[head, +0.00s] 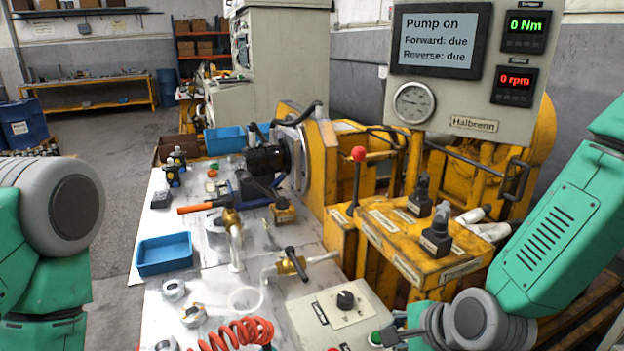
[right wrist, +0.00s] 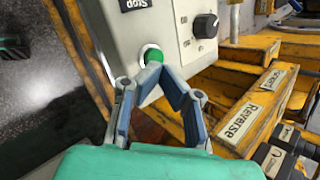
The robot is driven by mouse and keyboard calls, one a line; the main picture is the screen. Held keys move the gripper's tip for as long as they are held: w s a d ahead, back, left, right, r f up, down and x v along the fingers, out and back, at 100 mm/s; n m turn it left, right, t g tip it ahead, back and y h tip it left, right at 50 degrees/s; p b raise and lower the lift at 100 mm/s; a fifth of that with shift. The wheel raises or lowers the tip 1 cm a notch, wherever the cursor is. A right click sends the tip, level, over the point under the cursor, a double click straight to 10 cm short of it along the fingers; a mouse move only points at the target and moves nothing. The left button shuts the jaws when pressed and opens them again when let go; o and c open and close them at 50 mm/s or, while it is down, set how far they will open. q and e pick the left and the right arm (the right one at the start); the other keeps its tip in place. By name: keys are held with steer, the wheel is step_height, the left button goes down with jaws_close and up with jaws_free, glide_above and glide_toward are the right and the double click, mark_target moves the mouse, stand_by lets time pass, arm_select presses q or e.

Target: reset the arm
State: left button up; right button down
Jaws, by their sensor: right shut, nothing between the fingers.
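My right gripper (head: 388,334) is at the bottom of the head view, beside the control box (head: 318,316). In the right wrist view its blue-grey fingers (right wrist: 160,76) come together at the tips, shut and empty, just below the green button (right wrist: 151,54). I cannot tell whether the tips touch the button. The box also carries a black knob (head: 345,300) and a label reading "Stop". Of my left arm, only green and grey links show at the left edge; its gripper is out of view.
The display (head: 440,40) reads "Pump on", "Forward: due", "Reverse: due"; the meters read 0 Nm and 0 rpm. A yellow lever block (head: 400,262) stands close to my right arm. A blue tray (head: 164,254), fittings and a red coiled hose (head: 235,334) are on the bench.

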steer(key=s+d+f+n+g+h, duration=0.1)
steer(key=s+d+f+n+g, duration=0.1)
steer(key=s+d+f+n, duration=0.2)
steer(key=s+d+f+n+g+h, duration=0.1)
steer(key=s+d+f+n, duration=0.3)
steer(key=s+f+n, duration=0.4)
steer(key=s+d+f+n+g+h, duration=0.2)
steer(key=s+f+n, duration=0.4)
steer(key=s, duration=0.7)
steer(key=shift+s+d+n+g, duration=0.25)
steer(key=shift+d+n+g, duration=0.35)
steer(key=shift+d, duration=0.65)
